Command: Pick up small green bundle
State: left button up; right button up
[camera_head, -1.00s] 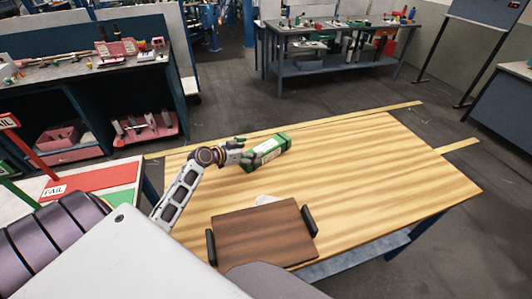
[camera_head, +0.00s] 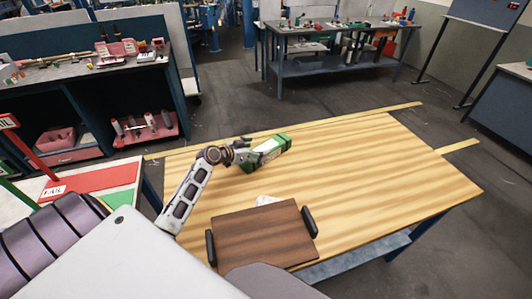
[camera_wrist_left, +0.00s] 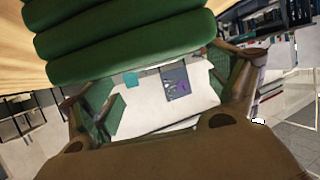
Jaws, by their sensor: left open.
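The small green bundle (camera_head: 270,150), with a white label, lies on the wooden table near its far edge. My left gripper (camera_head: 246,154) is at the bundle's left end. My right gripper is not in view.
A brown wooden board with dark handles (camera_head: 262,238) lies at the table's front, with a small white object (camera_head: 267,200) behind it. The right half of the table (camera_head: 390,175) is clear. A red and green marked surface (camera_head: 95,185) stands at the left.

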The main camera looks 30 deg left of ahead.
aim_at(267, 146)
pick_arm(q)
jog(key=shift+b+x, duration=0.3)
jog(key=shift+x, duration=1.45)
jog(key=shift+c, duration=0.3)
jog(key=shift+r, duration=0.1)
jog(key=c, duration=1.5)
jog(key=shift+c, duration=0.2)
jog(key=shift+r, duration=0.1)
notch_tip(267, 146, up, 10)
jog(key=shift+b, duration=0.3)
